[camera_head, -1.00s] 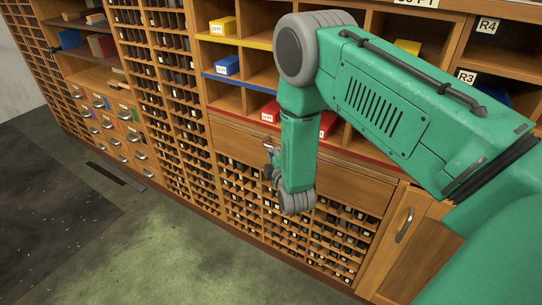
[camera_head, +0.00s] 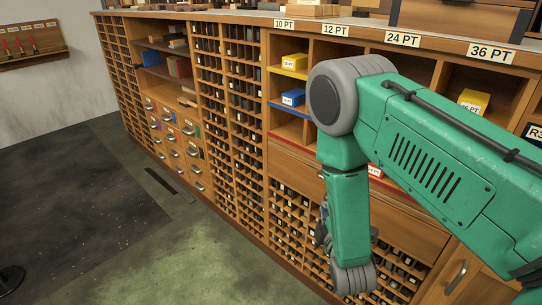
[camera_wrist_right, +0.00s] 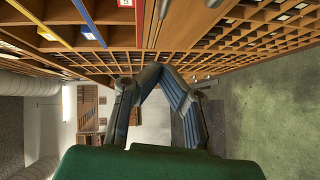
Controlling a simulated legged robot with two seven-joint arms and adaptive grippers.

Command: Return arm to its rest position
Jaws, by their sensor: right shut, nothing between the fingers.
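My right arm (camera_head: 430,150) is green with grey joints and comes in from the right of the head view. Its forearm hangs down in front of the wooden type cabinet (camera_head: 290,150). My right gripper (camera_wrist_right: 142,82) shows in the wrist view with dark blue-grey fingers, shut and empty. In the head view only a small part of it (camera_head: 321,233) shows beside the forearm; the rest is hidden behind it. My left gripper is in neither current view.
The cabinet holds small cubbies, shelves with a yellow box (camera_head: 294,67) and a blue box (camera_head: 293,97), and labelled drawers (camera_head: 175,140). Its top carries wooden blocks (camera_head: 305,10). A wall rack (camera_head: 30,45) stands far left.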

